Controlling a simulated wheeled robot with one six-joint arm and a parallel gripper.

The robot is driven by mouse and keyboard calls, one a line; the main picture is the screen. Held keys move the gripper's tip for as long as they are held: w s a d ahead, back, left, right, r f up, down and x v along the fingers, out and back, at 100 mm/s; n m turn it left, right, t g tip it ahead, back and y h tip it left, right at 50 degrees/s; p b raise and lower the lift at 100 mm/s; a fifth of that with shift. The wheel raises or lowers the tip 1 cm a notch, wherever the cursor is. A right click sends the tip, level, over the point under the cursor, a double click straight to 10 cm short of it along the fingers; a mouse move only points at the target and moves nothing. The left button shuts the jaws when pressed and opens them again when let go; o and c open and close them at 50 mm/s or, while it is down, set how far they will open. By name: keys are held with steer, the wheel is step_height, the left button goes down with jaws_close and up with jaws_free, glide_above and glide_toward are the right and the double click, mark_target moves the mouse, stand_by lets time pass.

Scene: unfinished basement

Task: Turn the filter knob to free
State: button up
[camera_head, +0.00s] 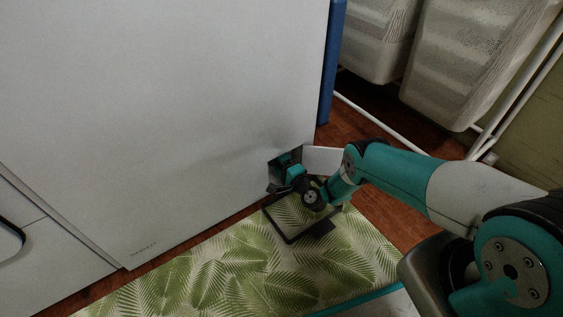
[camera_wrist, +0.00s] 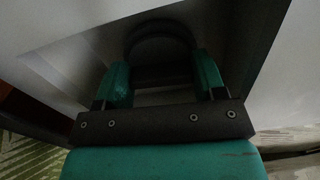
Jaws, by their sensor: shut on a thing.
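The filter knob (camera_wrist: 160,45) is a dark round shape between the two teal fingers in the wrist view, inside a dark recess. Its markings and angle are too dark to read. My gripper (camera_wrist: 163,76) is shut on it, one finger on each side; in the head view my gripper (camera_head: 284,172) reaches into the opening low on the white appliance (camera_head: 170,110), near its right edge. In the head view the knob is hidden by the gripper. A small white flap (camera_head: 322,159) stands open to the right of the opening.
A dark-edged flat tray (camera_head: 288,238) lies below the opening, on a green leaf-patterned mat (camera_head: 215,275). Two pale ribbed containers (camera_head: 465,65) and white pipes (camera_head: 375,123) are at the right. Wooden floor shows between them and the appliance.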

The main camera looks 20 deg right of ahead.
steer(key=shift+n, duration=0.6)
steer(key=o, duration=0.9)
steer(key=p+v, duration=1)
steer(key=v, duration=0.7)
steer(key=shift+s+p, duration=0.2)
steer(key=shift+p, duration=0.2)
steer(key=shift+s, duration=0.1)
